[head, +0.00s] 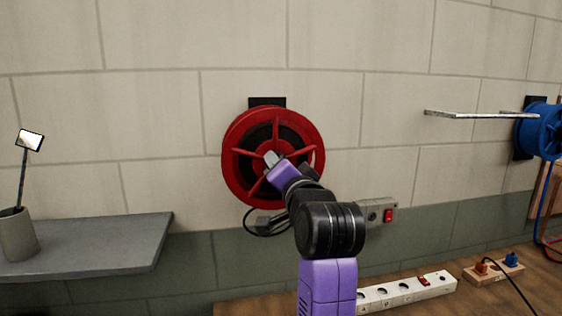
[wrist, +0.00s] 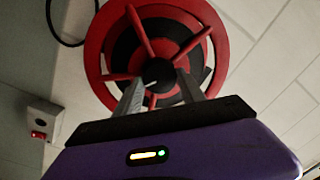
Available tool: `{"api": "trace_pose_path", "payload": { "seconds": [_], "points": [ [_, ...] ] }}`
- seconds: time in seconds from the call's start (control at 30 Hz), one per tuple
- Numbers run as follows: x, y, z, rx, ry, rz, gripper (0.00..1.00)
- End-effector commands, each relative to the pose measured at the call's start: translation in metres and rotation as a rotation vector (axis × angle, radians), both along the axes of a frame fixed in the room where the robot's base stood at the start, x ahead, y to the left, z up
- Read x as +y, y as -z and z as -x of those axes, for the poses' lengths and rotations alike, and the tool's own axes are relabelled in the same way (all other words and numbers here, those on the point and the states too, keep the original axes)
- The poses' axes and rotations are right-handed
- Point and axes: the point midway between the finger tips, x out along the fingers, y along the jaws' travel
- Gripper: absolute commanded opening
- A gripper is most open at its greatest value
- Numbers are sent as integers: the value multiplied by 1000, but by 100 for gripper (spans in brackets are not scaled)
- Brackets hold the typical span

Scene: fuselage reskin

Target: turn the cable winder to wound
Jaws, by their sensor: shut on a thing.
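The cable winder (head: 232,165) is a red spoked reel with a dark core, mounted on the pale block wall. In the wrist view the winder (wrist: 101,45) fills the top middle, its spokes meeting at a central hub. My gripper (head: 273,160) reaches the reel's middle from the lower right. In the wrist view my gripper (wrist: 158,86) has its two grey fingers on either side of the hub area, shut on the winder. The exact contact is partly hidden by the fingers and arm. A black cable (head: 258,232) loops below the reel.
A grey shelf (head: 100,245) with a cup (head: 17,235) stands at left. A thin shelf (head: 470,115) and blue reel (head: 543,130) are at far right.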

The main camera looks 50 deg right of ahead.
Motion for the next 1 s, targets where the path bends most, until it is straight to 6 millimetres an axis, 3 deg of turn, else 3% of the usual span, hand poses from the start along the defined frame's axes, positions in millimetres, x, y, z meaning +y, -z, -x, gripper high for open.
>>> {"api": "trace_pose_path", "payload": {
  "seconds": [1.0],
  "points": [
    [1,-1,-1,547,-3,798,6]
  ]
}}
